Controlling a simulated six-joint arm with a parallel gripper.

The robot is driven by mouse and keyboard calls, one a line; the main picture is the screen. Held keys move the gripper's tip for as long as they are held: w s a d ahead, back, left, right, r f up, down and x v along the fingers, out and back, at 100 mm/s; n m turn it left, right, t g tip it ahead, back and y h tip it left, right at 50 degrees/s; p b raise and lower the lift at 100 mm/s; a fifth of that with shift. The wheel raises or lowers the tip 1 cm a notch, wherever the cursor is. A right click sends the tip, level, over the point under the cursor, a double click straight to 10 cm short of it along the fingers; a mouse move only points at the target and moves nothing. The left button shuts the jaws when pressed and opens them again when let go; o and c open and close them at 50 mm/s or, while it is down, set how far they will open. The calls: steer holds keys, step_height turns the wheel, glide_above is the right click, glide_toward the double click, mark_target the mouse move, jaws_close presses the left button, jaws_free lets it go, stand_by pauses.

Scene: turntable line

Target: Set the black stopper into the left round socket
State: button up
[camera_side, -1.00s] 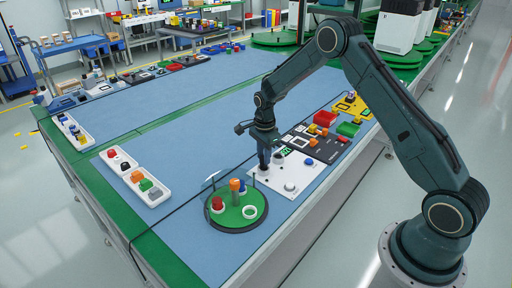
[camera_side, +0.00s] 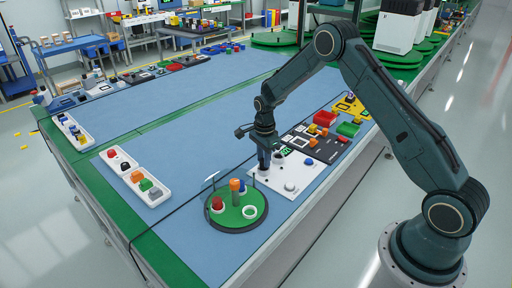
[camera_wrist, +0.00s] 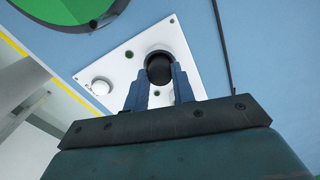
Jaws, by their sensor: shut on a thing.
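My gripper (camera_wrist: 159,80) is shut on the black stopper (camera_wrist: 159,70), which shows as a dark round shape between the blue fingertips in the wrist view. Behind the stopper, a dark round socket (camera_wrist: 155,52) with a thin rim shows in the white plate (camera_wrist: 120,72). The stopper overlaps the socket in this view; I cannot tell whether it is inside or just above. In the side view, my gripper (camera_side: 265,161) points down at the left part of the white plate (camera_side: 283,190). The stopper is too small and dark to make out there.
A green turntable (camera_side: 235,220) with red, orange and white pieces is close in front. A dark panel (camera_side: 315,150) with coloured parts lies behind.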

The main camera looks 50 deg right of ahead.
steer(key=o, duration=1)
steer(key=shift+o, duration=0.2)
steer(key=shift+r, duration=0.1)
step_height(320, 180, up, 14)
stand_by(0.6)
